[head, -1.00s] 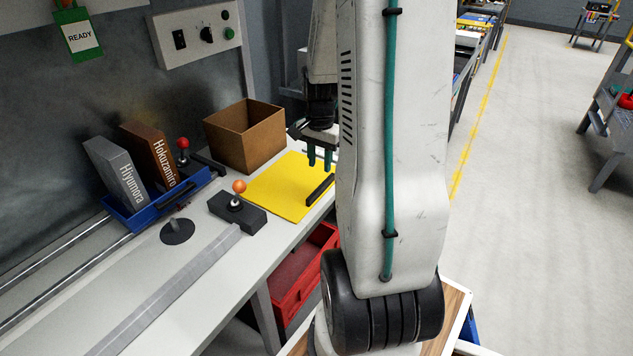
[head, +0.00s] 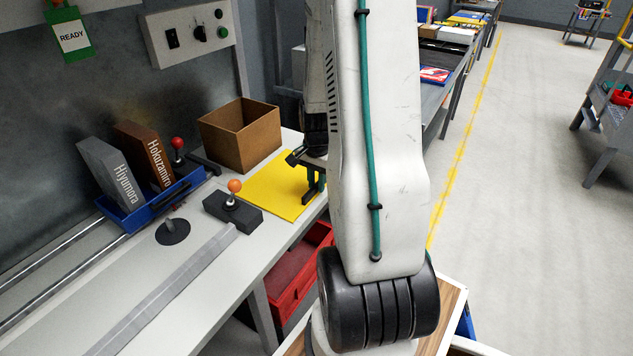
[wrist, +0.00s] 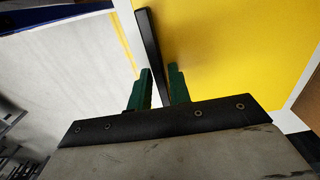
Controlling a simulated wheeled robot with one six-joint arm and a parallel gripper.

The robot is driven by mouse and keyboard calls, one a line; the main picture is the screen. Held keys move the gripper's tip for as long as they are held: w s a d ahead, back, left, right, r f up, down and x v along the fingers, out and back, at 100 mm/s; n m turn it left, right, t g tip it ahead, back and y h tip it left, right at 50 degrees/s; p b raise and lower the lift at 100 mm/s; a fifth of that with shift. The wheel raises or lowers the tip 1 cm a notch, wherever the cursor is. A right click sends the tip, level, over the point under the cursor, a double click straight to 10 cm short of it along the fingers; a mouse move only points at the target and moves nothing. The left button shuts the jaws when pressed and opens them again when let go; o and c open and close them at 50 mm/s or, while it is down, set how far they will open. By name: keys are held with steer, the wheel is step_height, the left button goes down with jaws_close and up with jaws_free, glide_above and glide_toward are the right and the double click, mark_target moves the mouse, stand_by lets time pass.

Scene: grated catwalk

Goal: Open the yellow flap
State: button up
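The yellow flap (head: 272,188) lies flat on the bench in the head view, beside the cardboard box. It fills the upper right of the wrist view (wrist: 225,50). A black bar handle (wrist: 150,45) stands along the flap's edge. My gripper (wrist: 159,84) has its two green fingers on either side of this handle, with small gaps visible, so it looks open around the handle. In the head view my gripper (head: 314,178) is low over the flap's near right edge, partly hidden by my arm.
An open cardboard box (head: 240,138) stands behind the flap. An orange-knobbed lever on a black block (head: 232,208) is to its left. A blue tray (head: 150,208) holds two books. A red bin (head: 296,272) sits below the bench edge.

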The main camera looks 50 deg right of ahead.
jaws_close()
steer(key=shift+r, duration=0.15)
